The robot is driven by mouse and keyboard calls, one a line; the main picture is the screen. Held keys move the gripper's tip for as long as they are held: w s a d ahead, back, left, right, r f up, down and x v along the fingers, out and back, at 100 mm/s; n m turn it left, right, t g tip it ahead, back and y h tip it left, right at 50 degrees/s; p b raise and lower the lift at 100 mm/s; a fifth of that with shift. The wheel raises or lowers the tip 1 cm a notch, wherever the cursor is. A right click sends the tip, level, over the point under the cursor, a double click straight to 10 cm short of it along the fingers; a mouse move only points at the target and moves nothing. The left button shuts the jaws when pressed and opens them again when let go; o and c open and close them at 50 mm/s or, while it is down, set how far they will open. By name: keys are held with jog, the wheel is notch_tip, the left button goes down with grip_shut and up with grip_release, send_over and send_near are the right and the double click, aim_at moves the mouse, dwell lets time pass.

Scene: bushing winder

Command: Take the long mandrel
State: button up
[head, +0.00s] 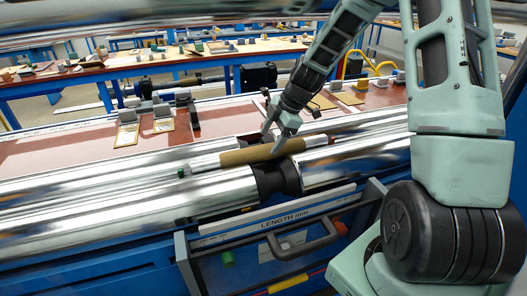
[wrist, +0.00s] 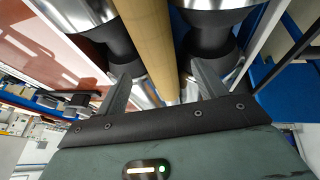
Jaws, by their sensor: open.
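The long mandrel (head: 262,153) is a rod with a tan wrapped middle and shiny metal ends. It lies lengthwise along the big polished rollers in the head view. In the wrist view its tan part (wrist: 152,42) runs from the top edge down between the fingers. My gripper (head: 277,143) is open over the tan part, with one finger on each side of it. In the wrist view my gripper (wrist: 160,85) also shows its fingers apart, the mandrel between them. Whether either finger touches it, I cannot tell.
Polished rollers (head: 120,208) with dark necks (head: 278,178) lie under and beside the mandrel. A drawer handle (head: 305,240) and a "LENGTH mm" scale (head: 285,220) are on the front. Blocks on tan plates (head: 163,125) stand on the red-brown bench behind.

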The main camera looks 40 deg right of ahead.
aim_at(267, 146)
jog(key=shift+d+p+x, duration=0.2)
jog(key=shift+p+x, duration=0.25)
jog(key=shift+x, duration=0.75)
jog(key=shift+d+p+x, duration=0.15)
jog(key=shift+p+x, duration=0.25)
jog(key=shift+x, duration=0.8)
jog(key=shift+f, duration=0.1)
grip_shut()
jog(key=shift+w, duration=0.1)
